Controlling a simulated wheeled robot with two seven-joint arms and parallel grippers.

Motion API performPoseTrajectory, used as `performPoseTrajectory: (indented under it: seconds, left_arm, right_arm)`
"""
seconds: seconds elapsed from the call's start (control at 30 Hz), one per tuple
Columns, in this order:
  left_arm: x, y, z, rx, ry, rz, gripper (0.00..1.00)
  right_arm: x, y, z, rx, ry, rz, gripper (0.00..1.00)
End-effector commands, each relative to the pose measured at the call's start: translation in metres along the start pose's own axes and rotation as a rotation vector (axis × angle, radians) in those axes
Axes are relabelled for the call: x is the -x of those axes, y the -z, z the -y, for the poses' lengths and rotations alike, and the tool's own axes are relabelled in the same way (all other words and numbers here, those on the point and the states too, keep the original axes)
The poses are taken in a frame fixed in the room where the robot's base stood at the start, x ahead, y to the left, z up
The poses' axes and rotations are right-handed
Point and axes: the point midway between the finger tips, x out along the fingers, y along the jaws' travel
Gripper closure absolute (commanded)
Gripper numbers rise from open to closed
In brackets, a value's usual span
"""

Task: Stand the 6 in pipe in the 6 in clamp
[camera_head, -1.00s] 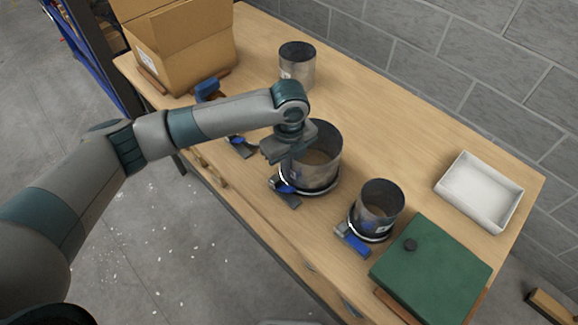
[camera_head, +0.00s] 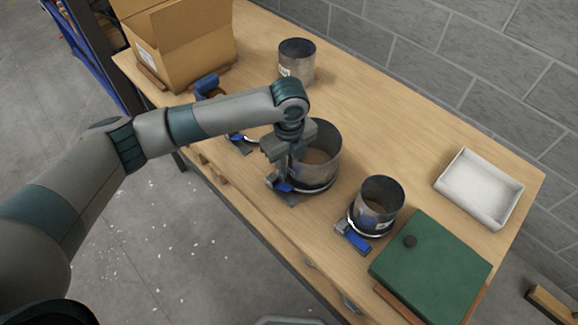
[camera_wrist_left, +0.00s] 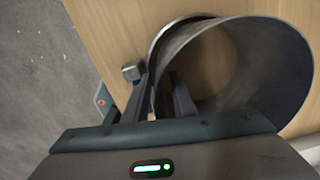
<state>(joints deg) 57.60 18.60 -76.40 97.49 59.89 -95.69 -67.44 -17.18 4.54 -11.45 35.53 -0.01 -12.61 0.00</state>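The widest metal pipe (camera_head: 322,150) stands upright with its foot inside a ring clamp (camera_head: 316,190) at mid table; its size label cannot be read. The clamp's blue lever faces the table's front edge. My left gripper (camera_head: 284,182) is at the pipe's near-left wall, above the lever. In the left wrist view, the pipe (camera_wrist_left: 270,60) has its wall between my two fingers (camera_wrist_left: 158,100), one inside and one outside. Gaps show beside the wall, so the gripper looks open. The clamp band (camera_wrist_left: 165,35) curves around the pipe. My right gripper is not in view.
A narrow pipe (camera_head: 382,195) stands in a clamp with a blue lever (camera_head: 352,237). A third pipe (camera_head: 297,60) stands loose at the back. Another clamp (camera_head: 240,145) is partly under my arm. A cardboard box (camera_head: 185,50), green case (camera_head: 430,270) and white tray (camera_head: 478,188) surround them.

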Motion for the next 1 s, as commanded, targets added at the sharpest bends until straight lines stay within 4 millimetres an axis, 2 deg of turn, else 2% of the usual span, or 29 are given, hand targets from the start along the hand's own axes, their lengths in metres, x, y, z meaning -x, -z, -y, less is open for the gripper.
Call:
performPoseTrajectory:
  seconds: [0.27, 0.47, 0.8, 1.0]
  left_arm:
    - [0.022, -0.001, 0.001, 0.0, 0.004, 0.001, 0.76]
    - [0.056, -0.001, 0.001, -0.001, 0.006, 0.003, 0.76]
    - [0.126, -0.001, 0.001, 0.0, 0.005, 0.003, 0.76]
    - [0.157, 0.0, 0.001, -0.001, 0.004, 0.001, 0.76]
  right_arm:
    - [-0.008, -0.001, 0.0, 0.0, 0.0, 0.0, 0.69]
    - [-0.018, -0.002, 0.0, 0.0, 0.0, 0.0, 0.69]
    - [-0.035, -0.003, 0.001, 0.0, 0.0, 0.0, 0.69]
    - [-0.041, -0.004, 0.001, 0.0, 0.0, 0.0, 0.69]
